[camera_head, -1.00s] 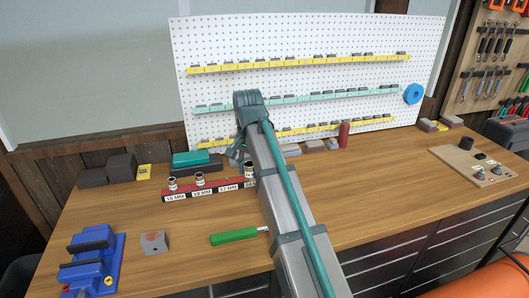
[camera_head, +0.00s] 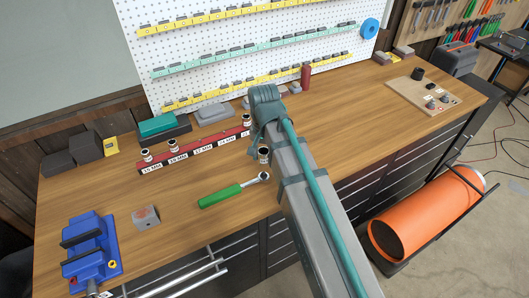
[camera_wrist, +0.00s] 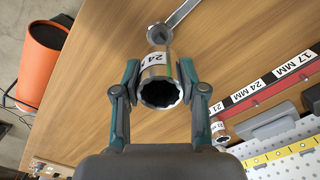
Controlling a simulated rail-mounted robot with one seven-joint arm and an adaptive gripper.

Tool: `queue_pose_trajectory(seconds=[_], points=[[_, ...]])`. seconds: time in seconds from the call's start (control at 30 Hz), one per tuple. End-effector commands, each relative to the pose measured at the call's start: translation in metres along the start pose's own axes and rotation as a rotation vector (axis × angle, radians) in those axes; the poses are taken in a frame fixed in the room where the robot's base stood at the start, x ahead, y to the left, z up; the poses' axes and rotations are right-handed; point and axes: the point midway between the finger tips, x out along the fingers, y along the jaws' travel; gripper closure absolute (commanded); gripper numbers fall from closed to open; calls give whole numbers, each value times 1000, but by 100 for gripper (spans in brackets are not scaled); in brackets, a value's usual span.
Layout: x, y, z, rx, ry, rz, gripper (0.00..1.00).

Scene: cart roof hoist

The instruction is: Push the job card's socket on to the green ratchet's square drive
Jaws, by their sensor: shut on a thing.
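My gripper (camera_wrist: 159,72) is shut on a steel socket (camera_wrist: 157,88) with a white band that reads 24. The socket's open twelve-point end faces the wrist camera. In the head view the socket (camera_head: 263,156) hangs below my gripper (camera_head: 259,143), close to the ratchet's head. The green-handled ratchet (camera_head: 228,193) lies on the bench with its round head to the right. In the wrist view the ratchet's head (camera_wrist: 159,34) is just beyond the socket. The square drive is too small to make out, and I cannot tell whether the socket touches it. No job card is readable.
A red labelled rail (camera_head: 196,149) behind the ratchet holds several sockets; its 24 MM place looks empty. A pegboard (camera_head: 240,55) rises at the back.

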Motion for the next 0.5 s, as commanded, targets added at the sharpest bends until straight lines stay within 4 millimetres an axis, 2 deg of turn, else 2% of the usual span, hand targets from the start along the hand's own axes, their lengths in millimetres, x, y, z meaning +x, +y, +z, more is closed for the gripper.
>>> queue_pose_trajectory(seconds=[0.37, 0.5], points=[[-2, 0, 0, 1, 0, 0, 95], [5, 0, 0, 1, 0, 0, 95]])
